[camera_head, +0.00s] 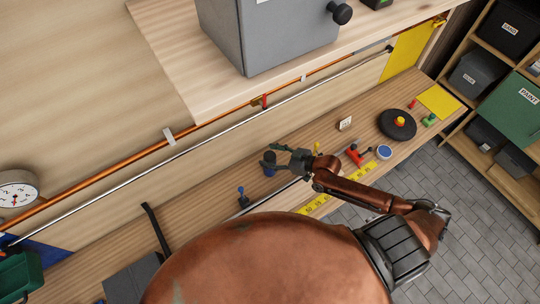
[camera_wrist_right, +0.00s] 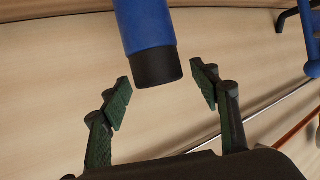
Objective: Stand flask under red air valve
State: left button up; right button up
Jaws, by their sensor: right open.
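The flask (camera_head: 269,158) is dark blue and stands on the wooden bench. In the right wrist view the flask (camera_wrist_right: 147,30) is blue with a black end, and that end shows between the fingers with gaps on both sides. My right gripper (camera_head: 279,160) is open beside the flask, its fingers pointing toward it from the right. In the wrist view the right gripper (camera_wrist_right: 164,91) has both green-padded fingers spread. The red air valve (camera_head: 264,101) is on the copper pipe along the wall, above and behind the flask. My left gripper is out of view.
A red-handled tool (camera_head: 354,153), a blue-white roll (camera_head: 384,152) and a black disc (camera_head: 397,125) lie to the right. A grey box (camera_head: 270,40) stands on the shelf above. A gauge (camera_head: 17,190) is at far left.

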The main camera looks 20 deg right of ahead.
jog(key=b+v, duration=0.1)
jog(key=v, duration=1.1)
jog(key=shift+a+f, duration=0.1)
